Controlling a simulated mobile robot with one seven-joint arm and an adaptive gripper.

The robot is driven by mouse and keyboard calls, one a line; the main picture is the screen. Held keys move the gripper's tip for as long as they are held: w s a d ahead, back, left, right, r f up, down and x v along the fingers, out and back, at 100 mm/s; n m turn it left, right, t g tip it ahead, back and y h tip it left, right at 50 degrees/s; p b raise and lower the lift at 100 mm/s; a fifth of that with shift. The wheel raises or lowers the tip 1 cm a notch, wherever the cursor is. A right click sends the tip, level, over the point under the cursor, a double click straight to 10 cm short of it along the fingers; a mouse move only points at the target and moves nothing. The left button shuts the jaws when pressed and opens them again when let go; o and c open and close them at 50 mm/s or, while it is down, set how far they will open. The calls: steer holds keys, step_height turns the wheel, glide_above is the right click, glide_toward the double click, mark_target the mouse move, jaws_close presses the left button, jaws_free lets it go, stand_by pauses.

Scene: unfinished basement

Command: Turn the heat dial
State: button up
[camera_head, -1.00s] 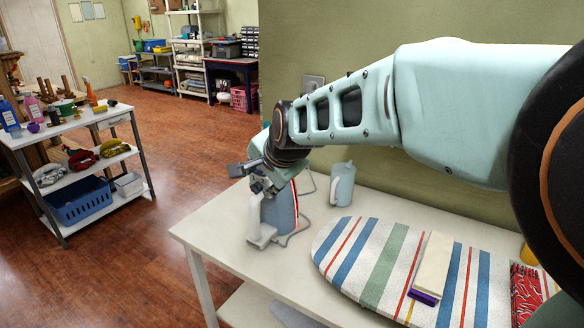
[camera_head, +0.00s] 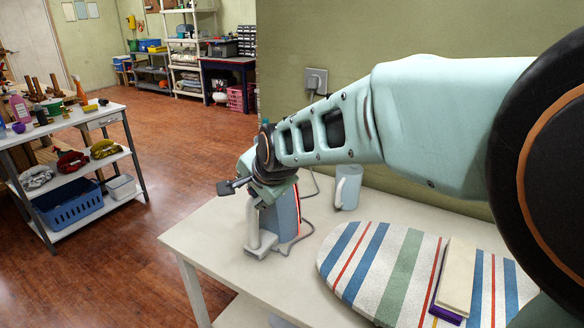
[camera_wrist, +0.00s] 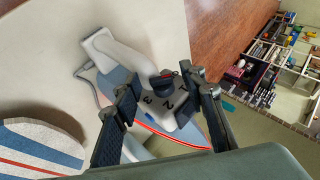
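A blue-grey iron (camera_head: 284,216) with a white handle (camera_head: 253,225) and a red-and-white edge stands upright on the white table (camera_head: 220,221). In the wrist view its dark round heat dial (camera_wrist: 162,84) with a red mark shows between my fingers, beside the numbers 1, 2 and 3. My gripper (camera_wrist: 161,88) is open, with one finger on each side of the dial. I cannot tell whether either finger touches it. In the head view my gripper (camera_head: 256,190) is over the top of the iron and the dial is hidden.
A striped ironing board (camera_head: 402,262) with a cream and purple item (camera_head: 456,280) lies to the right. A grey-blue mug (camera_head: 347,188) stands behind, near a wall outlet (camera_head: 316,80). The iron's cord (camera_head: 305,232) lies on the table. A shelf cart (camera_head: 70,165) stands left.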

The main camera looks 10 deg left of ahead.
jaws_close()
steer(key=shift+r+p, duration=0.25)
steer(key=shift+p, duration=0.55)
